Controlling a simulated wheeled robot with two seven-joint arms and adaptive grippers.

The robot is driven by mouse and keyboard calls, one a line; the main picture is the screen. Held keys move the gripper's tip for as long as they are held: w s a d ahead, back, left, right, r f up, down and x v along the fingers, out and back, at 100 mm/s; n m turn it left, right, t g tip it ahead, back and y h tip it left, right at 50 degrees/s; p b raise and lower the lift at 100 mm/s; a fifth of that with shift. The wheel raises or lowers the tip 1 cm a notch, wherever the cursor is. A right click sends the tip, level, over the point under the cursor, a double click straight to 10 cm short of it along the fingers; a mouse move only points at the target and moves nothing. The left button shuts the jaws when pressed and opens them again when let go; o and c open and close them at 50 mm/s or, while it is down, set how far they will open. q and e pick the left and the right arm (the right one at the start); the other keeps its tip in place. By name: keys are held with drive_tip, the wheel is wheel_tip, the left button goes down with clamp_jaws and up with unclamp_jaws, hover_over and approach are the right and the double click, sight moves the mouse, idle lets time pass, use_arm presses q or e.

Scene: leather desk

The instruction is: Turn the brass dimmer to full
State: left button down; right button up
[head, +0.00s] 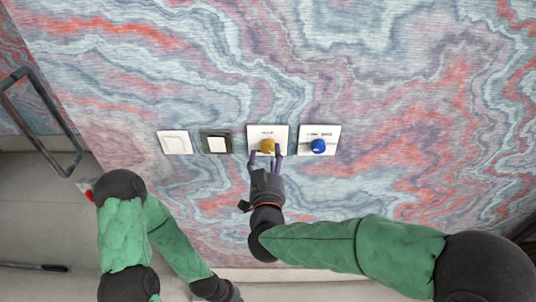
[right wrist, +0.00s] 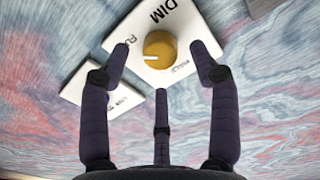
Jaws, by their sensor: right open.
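The brass dimmer (head: 267,145) is a round golden knob on a white wall plate (head: 254,131). In the right wrist view the knob (right wrist: 160,48) sits on its plate (right wrist: 188,22), which is lettered "DIM". My right gripper (head: 266,160) is at the knob, its fingers pointing at the wall. In the right wrist view the open fingertips (right wrist: 160,55) stand on either side of the knob, with a visible gap on both sides. Part of my left arm shows at the lower left of the head view, but no left fingers can be seen.
A blue knob (head: 318,146) on another white plate (head: 333,131) is close to the right. A dark-framed switch (head: 216,142) and a white switch (head: 174,142) are to the left. The marbled wall around them is bare. A dark metal handle (head: 42,120) is at far left.

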sight(268, 147)
drive_tip(key=shift+w, duration=1.35)
drive_tip(key=shift+c, duration=0.3)
drive_tip(key=c, duration=1.1)
drive_tip(key=shift+b, duration=0.3)
drive_tip(key=shift+m, duration=0.4)
drive_tip(key=o, duration=1.2)
drive_tip(key=shift+c, duration=0.2)
